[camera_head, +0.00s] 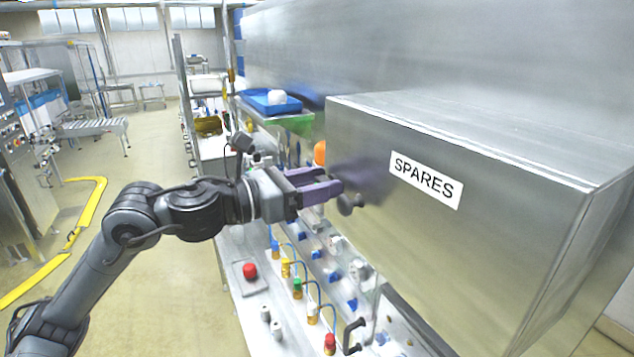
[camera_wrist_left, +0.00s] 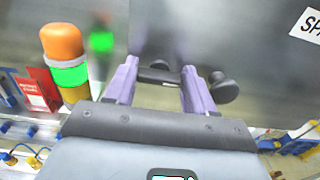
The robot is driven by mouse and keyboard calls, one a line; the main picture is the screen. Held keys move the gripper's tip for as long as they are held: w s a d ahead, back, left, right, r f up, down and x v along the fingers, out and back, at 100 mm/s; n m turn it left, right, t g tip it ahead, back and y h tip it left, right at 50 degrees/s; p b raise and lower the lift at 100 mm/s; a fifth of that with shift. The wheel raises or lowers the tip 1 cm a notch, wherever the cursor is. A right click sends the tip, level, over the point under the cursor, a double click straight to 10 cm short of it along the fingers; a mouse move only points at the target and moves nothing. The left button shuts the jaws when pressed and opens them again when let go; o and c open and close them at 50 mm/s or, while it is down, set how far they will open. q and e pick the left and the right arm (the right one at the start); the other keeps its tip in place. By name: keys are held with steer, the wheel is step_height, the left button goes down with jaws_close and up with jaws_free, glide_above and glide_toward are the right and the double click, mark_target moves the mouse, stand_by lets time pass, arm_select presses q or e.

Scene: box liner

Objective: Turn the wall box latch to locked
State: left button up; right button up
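The wall box (camera_head: 460,170) is a grey metal box labelled SPARES, at the right of the head view; its front also shows in the left wrist view (camera_wrist_left: 230,35). Its latch (camera_head: 350,203) is a dark handle with round knobs on the front. My left gripper (camera_head: 335,187) is at the latch with its purple fingers apart. In the left wrist view the latch's dark bar (camera_wrist_left: 158,76) shows between the fingers, and a round knob (camera_wrist_left: 223,90) shows beyond the right finger. I cannot tell whether the fingers touch the bar. My right gripper is not in view.
An orange-topped beacon with a green band (camera_wrist_left: 66,65) stands left of the fingers. Below the box is a panel with coloured connectors and cables (camera_head: 297,290) and a red button (camera_head: 250,270). A blue tray (camera_head: 270,102) lies behind.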

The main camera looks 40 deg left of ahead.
arm_select(q)
steer(key=c, duration=0.6)
steer(key=shift+o, duration=0.2)
steer(key=shift+n, duration=0.3)
steer(key=n, duration=0.8)
steer(key=n+b, duration=0.1)
steer(key=n, duration=0.8)
steer(key=shift+a+f, duration=0.2)
steer(key=shift+n, duration=0.3)
